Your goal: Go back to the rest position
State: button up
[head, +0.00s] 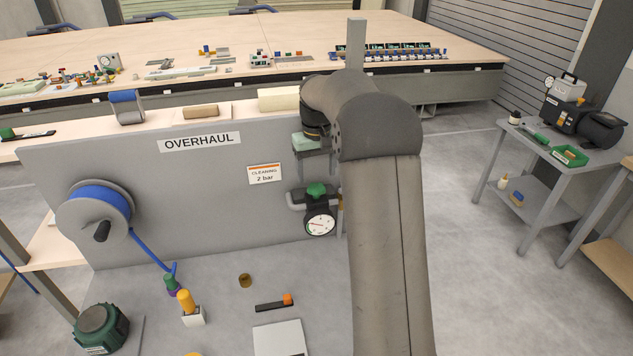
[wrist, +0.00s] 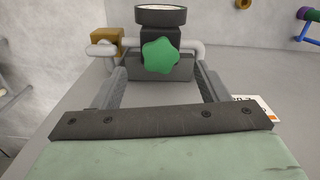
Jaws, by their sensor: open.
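My gripper (head: 315,170) hangs in front of the grey OVERHAUL panel, partly hidden by my arm in the head view. In the wrist view its two fingers (wrist: 162,80) are spread apart with nothing held between them. Just beyond the fingertips is the green knob (wrist: 160,55) of a pressure regulator. In the head view the green knob (head: 317,189) sits just below my gripper, above the round gauge (head: 320,222). The knob appears clear of the fingers, but the exact gap cannot be told.
A blue hose reel (head: 97,212) is on the panel's left. A CLEANING 2 bar label (head: 265,174) is left of the regulator. A blue-topped clamp (head: 127,107) and blocks line the top ledge. A trolley (head: 560,165) stands right, with open floor (head: 470,210) between.

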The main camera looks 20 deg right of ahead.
dwell(0.3)
jog(key=shift+s+a+r, duration=0.1)
jog(key=shift+s+a, duration=0.2)
jog(key=s+a+b, duration=0.1)
jog(key=s+a, duration=0.4)
jog(key=s, duration=0.7)
jog(key=s+a+b, duration=0.1)
jog(key=s+a, duration=0.5)
jog(key=s, duration=0.6)
jog(key=s+a+f+t+b, duration=0.1)
jog(key=s+f, duration=0.3)
jog(key=s, duration=0.6)
jog(key=shift+s+a+f+n, duration=0.2)
jog(key=shift+s+a+n, duration=0.1)
jog(key=shift+a, duration=0.25)
